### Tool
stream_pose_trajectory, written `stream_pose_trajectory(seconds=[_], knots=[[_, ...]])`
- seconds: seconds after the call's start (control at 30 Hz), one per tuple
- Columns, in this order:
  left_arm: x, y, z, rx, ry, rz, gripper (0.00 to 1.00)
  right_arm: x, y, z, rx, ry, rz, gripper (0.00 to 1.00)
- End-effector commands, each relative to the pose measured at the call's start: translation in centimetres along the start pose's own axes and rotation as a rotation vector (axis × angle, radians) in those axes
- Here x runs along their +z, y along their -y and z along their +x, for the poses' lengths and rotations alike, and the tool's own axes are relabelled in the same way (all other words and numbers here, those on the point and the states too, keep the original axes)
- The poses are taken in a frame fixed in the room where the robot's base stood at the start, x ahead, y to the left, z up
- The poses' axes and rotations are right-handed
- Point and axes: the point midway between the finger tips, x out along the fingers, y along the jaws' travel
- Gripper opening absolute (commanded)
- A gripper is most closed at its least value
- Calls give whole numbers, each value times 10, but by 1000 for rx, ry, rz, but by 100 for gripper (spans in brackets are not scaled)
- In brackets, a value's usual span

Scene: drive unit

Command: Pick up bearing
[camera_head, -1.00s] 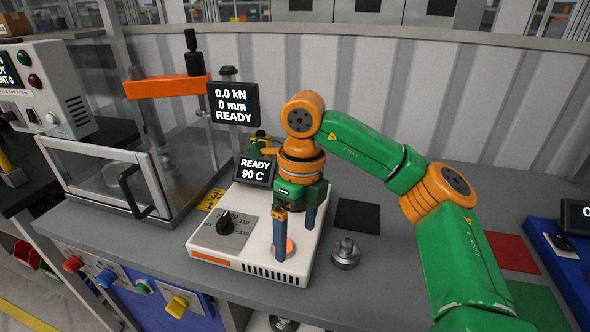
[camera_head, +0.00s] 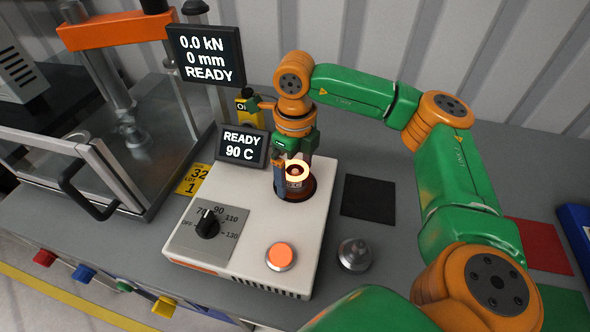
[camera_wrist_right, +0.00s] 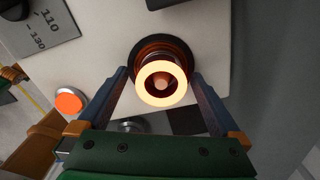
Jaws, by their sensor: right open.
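The bearing (camera_head: 296,171) is a glowing orange-white ring on the dark round seat of the white heater (camera_head: 262,235). A shaft tip shows through its middle. In the right wrist view the bearing (camera_wrist_right: 165,82) lies between the two blue fingers. My right gripper (camera_head: 293,178) is over the heater seat with its jaws open. Its fingers (camera_wrist_right: 164,78) are on either side of the ring, with gaps visible. My left gripper does not show in these frames.
The heater's display (camera_head: 242,146) reads READY 90 C. A dial (camera_head: 207,224) and an orange button (camera_head: 281,256) are on its top. A metal shaft piece (camera_head: 354,254) stands to the right, near a black mat (camera_head: 368,198). A press with a glass guard (camera_head: 95,150) is at left.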

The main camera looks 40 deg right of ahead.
Motion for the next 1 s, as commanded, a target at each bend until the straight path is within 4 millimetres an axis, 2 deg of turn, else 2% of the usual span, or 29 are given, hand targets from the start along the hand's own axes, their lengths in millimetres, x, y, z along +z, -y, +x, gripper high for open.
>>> stream_pose_trajectory(seconds=[0.17, 0.2, 0.4, 0.5, 0.77, 0.87, 0.93, 1.0], knots=[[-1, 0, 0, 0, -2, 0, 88, 0, 0, 2, 1, 1, 0, 100], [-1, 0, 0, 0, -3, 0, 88, 0, 0, 2, 1, 1, 0, 97], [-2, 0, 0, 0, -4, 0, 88, 0, 0, 2, 1, 1, 0, 43], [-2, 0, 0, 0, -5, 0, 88, 0, 0, 2, 1, 2, 0, 20], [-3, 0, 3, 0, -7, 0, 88, 1, 0, -1, 0, 3, 0, 20], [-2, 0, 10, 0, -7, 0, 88, 1, 0, -10, 1, 6, -1, 20], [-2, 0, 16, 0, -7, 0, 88, 2, -1, -24, 0, 8, -1, 20], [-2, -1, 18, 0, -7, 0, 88, 2, -12, -40, 0, 8, -7, 20]])
